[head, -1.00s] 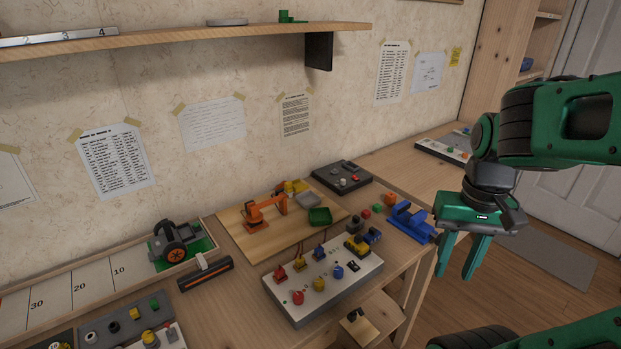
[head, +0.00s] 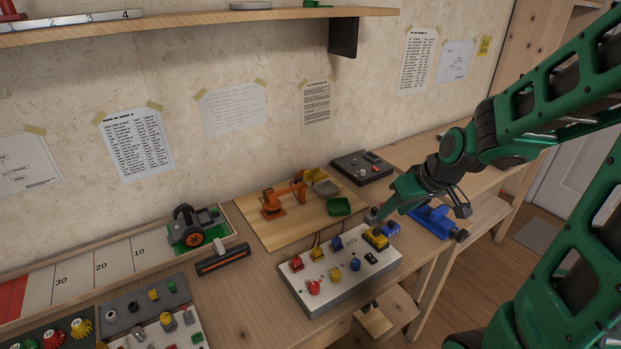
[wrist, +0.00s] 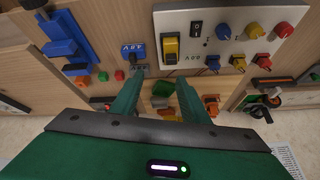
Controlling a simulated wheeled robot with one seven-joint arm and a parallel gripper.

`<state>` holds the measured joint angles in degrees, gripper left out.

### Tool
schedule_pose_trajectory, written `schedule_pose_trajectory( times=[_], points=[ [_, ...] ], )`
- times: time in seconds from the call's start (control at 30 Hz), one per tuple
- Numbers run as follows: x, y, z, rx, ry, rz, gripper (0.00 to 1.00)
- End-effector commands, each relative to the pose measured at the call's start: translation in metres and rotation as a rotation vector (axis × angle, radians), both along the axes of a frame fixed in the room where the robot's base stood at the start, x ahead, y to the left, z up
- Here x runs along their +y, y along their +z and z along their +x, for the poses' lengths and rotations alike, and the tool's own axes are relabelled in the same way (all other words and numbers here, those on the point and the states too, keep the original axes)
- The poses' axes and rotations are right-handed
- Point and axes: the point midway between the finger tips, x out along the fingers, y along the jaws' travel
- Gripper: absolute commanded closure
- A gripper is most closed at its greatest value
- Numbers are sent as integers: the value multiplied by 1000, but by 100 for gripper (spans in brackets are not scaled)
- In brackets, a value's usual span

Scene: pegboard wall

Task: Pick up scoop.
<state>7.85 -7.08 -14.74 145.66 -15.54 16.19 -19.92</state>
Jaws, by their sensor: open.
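I cannot tell for certain which thing is the scoop. A small grey tray (head: 327,188) and a green tray (head: 339,206) lie beside a small orange toy arm (head: 284,199) on a wooden board (head: 262,229). In the wrist view the green tray (wrist: 161,88) shows between the fingers. My gripper (head: 378,218) is above the bench, right of the green tray and near the control panel's far right corner. In the wrist view my gripper (wrist: 159,80) has its fingers apart with nothing held between them.
The white control panel (head: 333,288) with several knobs and switches stands in front of the board. A blue vise (head: 432,219) is right of my gripper. A dark grey box (head: 361,168) sits behind. A shelf (head: 200,20) juts from the wall above.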

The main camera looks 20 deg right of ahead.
Motion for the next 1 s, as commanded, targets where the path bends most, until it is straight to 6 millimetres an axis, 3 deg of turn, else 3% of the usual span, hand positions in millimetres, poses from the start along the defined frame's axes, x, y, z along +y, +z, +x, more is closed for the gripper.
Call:
schedule_pose_trajectory(
  times=[0.1, 0.2, 0.4, 0.7, 1.0],
  points=[
    [32, -10, 54, -153, 114, 23, 59],
    [57, -12, 93, -294, 177, 43, 59],
    [90, -9, 149, -530, 211, 72, 59],
    [102, -5, 180, -677, 183, 76, 59],
    [114, -20, 217, -683, 183, 77, 59]
  ],
)
